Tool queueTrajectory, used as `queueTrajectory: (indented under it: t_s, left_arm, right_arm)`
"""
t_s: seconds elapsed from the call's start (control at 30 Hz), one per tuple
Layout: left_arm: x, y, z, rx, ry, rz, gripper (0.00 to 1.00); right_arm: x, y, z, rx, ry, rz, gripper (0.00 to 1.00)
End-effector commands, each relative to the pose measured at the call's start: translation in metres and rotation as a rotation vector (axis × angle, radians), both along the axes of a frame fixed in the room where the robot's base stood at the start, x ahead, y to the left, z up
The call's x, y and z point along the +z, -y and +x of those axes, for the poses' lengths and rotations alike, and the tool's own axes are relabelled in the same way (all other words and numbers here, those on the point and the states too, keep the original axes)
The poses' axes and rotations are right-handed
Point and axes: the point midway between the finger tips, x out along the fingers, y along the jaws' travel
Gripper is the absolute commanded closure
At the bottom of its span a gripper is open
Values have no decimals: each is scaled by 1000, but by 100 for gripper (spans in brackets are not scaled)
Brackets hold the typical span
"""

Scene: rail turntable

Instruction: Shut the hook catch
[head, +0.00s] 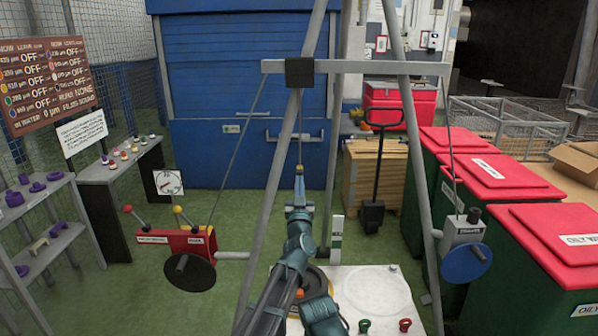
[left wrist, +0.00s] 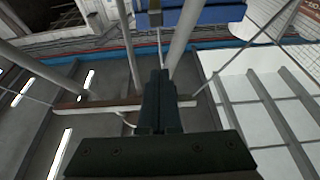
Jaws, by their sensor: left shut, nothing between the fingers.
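A tall grey balance frame stands ahead with a crossbeam (head: 400,67) and a black pivot block (head: 299,72) in the head view. A thin rod hangs from the block down to a small yellow-orange piece (head: 299,170). I cannot tell whether this is the hook catch, or whether a catch is open. My left gripper (head: 299,190) is just below that piece, pointing upward, shut and empty. In the left wrist view its closed dark fingers (left wrist: 160,78) reach toward the hanging rod; I cannot tell whether they touch. My right gripper is not in view.
A red box (head: 186,243) with a black disc hangs left, and a grey box (head: 462,232) with a blue disc hangs right. Slanted frame legs flank my arm. A white plate (head: 372,292) lies below; red-lidded green bins (head: 490,180) stand right. A shelf (head: 130,160) stands left.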

Motion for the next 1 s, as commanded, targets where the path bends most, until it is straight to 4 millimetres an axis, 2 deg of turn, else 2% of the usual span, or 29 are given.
queueTrajectory:
  t_s: [0.3, 0.47, 0.67, 1.0]
  left_arm:
    - [0, 0, 1, -1, 0, 0, 100]
    - [3, 0, 7, -1, -1, 0, 100]
    - [12, 0, 30, -1, 0, 1, 100]
    - [32, 1, 88, -1, -1, 1, 100]
  right_arm:
    - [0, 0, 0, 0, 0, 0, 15]
    - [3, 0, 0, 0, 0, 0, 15]
    - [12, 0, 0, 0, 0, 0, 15]
    - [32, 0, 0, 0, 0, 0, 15]
